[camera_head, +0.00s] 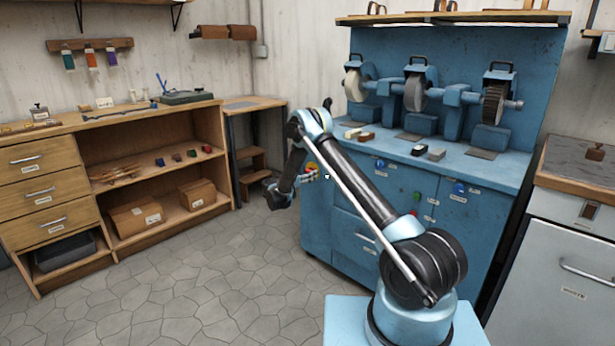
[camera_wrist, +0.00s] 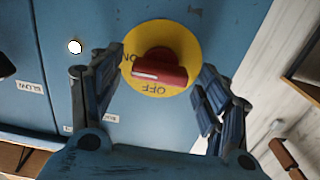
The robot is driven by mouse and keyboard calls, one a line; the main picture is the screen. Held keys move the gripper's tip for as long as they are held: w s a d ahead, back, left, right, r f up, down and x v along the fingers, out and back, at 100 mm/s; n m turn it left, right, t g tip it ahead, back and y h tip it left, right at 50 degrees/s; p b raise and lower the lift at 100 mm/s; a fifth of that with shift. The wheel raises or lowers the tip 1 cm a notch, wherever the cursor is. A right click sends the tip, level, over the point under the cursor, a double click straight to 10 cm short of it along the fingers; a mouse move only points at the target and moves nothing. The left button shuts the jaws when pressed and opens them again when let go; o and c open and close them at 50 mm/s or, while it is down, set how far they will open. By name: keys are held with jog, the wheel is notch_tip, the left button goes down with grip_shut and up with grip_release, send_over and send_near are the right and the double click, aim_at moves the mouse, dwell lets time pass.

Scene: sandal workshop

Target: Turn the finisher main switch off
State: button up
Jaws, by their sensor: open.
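The finisher (camera_head: 400,212) is a blue cabinet with grinding wheels on top. Its main switch is a red rotary handle (camera_wrist: 160,70) on a yellow disc (camera_wrist: 185,40); the disc (camera_head: 311,168) shows small in the head view, partly hidden by my arm. In the wrist view the handle lies across the disc. ON is printed at the disc's left and OFF at its lower edge, upside down. My gripper (camera_wrist: 160,77) is open, one finger on each side of the handle. I cannot tell whether a finger touches it.
A white round button (camera_wrist: 75,47) is left of the gripper in the wrist view. Green and red buttons (camera_head: 416,197) and blue knobs are on the cabinet front. A wooden workbench (camera_head: 100,118) stands at the left. The stone floor (camera_head: 220,265) between is clear.

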jog(key=shift+w+d, duration=0.1)
jog(key=c, duration=1.1)
jog(key=shift+n, duration=0.3)
jog(key=n, duration=0.3)
jog(key=shift+n, duration=0.3)
jog(key=shift+o, duration=0.2)
jog(key=n, duration=0.4)
jog(key=shift+w+a+n, duration=0.1)
jog(key=shift+a+n, duration=0.1)
jog(key=shift+n, duration=0.1)
jog(key=n, duration=0.4)
jog(key=shift+f, duration=0.1)
jog(key=n, duration=0.5)
jog(key=shift+a+f, duration=0.1)
